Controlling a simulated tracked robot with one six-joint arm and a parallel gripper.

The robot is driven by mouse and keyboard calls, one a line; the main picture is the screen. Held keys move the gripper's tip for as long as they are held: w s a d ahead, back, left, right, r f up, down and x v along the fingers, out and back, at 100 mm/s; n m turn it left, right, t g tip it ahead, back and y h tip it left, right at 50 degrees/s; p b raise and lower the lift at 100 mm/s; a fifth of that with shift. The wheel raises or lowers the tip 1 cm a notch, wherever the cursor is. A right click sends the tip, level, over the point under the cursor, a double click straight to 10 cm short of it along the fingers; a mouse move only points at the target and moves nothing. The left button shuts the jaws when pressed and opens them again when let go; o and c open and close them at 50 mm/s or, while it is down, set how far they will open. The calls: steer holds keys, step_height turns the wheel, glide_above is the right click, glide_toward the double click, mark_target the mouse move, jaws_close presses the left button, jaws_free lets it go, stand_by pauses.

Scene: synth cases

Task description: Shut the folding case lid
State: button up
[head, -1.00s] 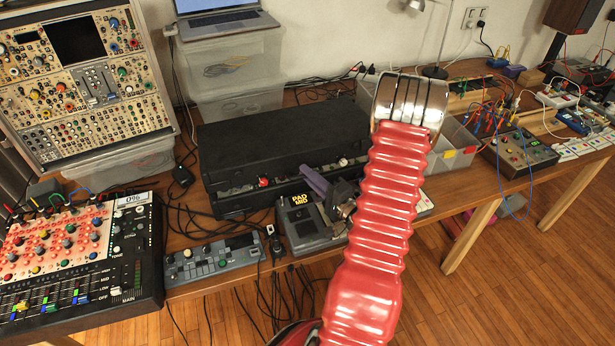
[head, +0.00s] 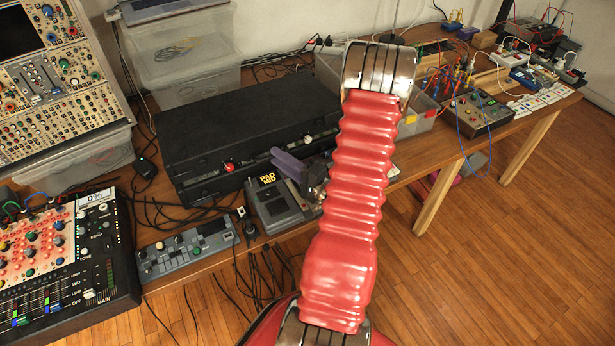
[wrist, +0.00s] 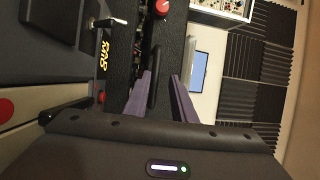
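The black folding case (head: 250,118) lies on the table at the middle left of the head view. Its lid is down low over the base, with a narrow gap along the front where a panel strip and a red knob (head: 229,167) show. My gripper (head: 277,157) has purple fingers and is at the case's front edge, right of the red knob. In the wrist view the fingers (wrist: 160,75) stand apart, with a black bar-like part (wrist: 154,60) of the case close to them. I cannot tell whether they touch it.
A small grey device marked PAD (head: 276,203) sits right in front of the case, below my gripper. A slim grey mixer (head: 186,250) and loose cables lie further left. Clear plastic bins (head: 185,60) stand behind. My red arm hides part of the right side.

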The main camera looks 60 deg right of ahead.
steer(key=s, duration=1)
steer(key=shift+s+a+f, duration=0.35)
steer(key=shift+s+f, duration=0.05)
stand_by(0.3)
